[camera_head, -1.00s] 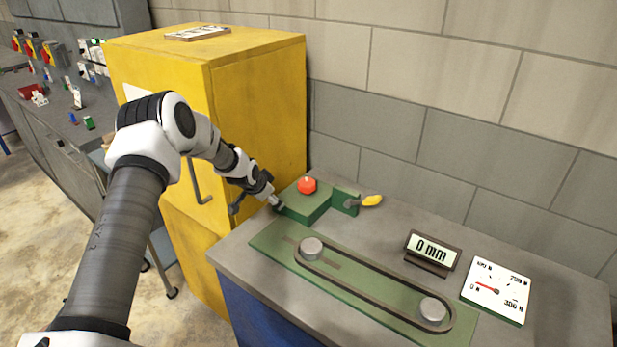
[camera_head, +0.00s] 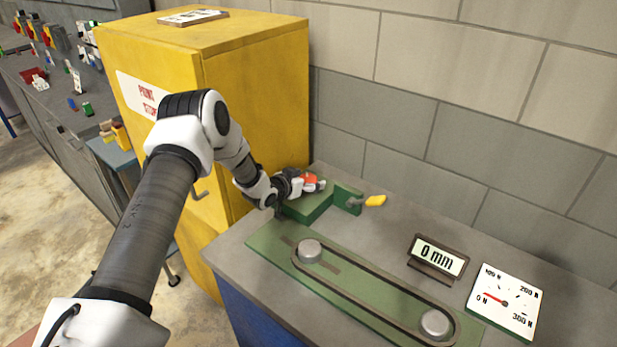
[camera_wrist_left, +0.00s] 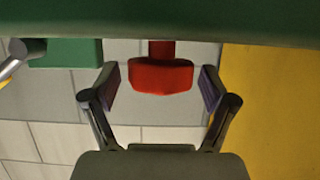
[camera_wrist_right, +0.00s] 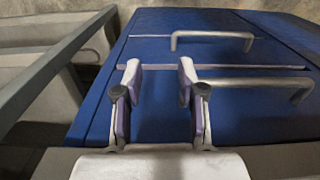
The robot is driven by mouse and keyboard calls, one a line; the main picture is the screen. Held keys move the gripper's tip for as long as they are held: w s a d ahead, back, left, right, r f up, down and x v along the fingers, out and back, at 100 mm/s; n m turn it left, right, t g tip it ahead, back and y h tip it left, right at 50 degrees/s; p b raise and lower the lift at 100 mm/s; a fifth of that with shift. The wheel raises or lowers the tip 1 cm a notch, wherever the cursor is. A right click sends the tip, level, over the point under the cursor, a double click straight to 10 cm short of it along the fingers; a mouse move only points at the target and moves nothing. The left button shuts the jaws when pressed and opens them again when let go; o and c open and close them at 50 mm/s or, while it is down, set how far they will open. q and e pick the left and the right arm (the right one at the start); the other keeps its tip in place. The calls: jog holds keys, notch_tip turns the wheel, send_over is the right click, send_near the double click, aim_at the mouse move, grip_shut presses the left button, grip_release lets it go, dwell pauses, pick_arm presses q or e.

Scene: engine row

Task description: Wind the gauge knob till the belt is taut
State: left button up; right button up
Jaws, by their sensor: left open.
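The red knob (camera_head: 309,179) stands on a green block (camera_head: 308,207) at the back left of the bench. My left gripper (camera_wrist_left: 160,88) is open at the knob; in the left wrist view the red knob (camera_wrist_left: 160,76) sits between its parted fingers, with a gap on each side. A dark belt (camera_head: 370,292) loops round two grey pulleys (camera_head: 310,250) on a green plate. The display (camera_head: 438,257) reads 0 mm. The dial gauge (camera_head: 505,302) has its red needle near 0 N. My right gripper (camera_wrist_right: 160,95) is open and empty in its wrist view.
A yellow-handled lever (camera_head: 374,201) sticks out just right of the green block. A tall yellow cabinet (camera_head: 255,110) stands close on the left, and a block wall (camera_head: 480,130) is behind. In the right wrist view, a blue cabinet front (camera_wrist_right: 220,60) with metal handles lies ahead.

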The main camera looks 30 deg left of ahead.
pick_arm(q)
jog(key=shift+w+f, duration=0.15)
jog(key=shift+w, duration=0.1)
jog(key=shift+s+r, duration=0.2)
jog(key=shift+s, duration=0.05)
jog(key=shift+s+r, duration=0.1)
jog(key=c, duration=1.2)
jog(key=shift+a+m+h+b, duration=0.1)
jog(key=shift+m+h+b, duration=0.9)
jog(key=shift+h+b, duration=0.15)
jog(key=shift+m+g+h, duration=0.5)
jog(key=shift+m+h, duration=0.5)
jog(key=shift+h, duration=0.15)
jog(key=shift+m+g+h, duration=0.7)
jog(key=shift+m+h, duration=0.3)
jog(key=shift+m, duration=0.1)
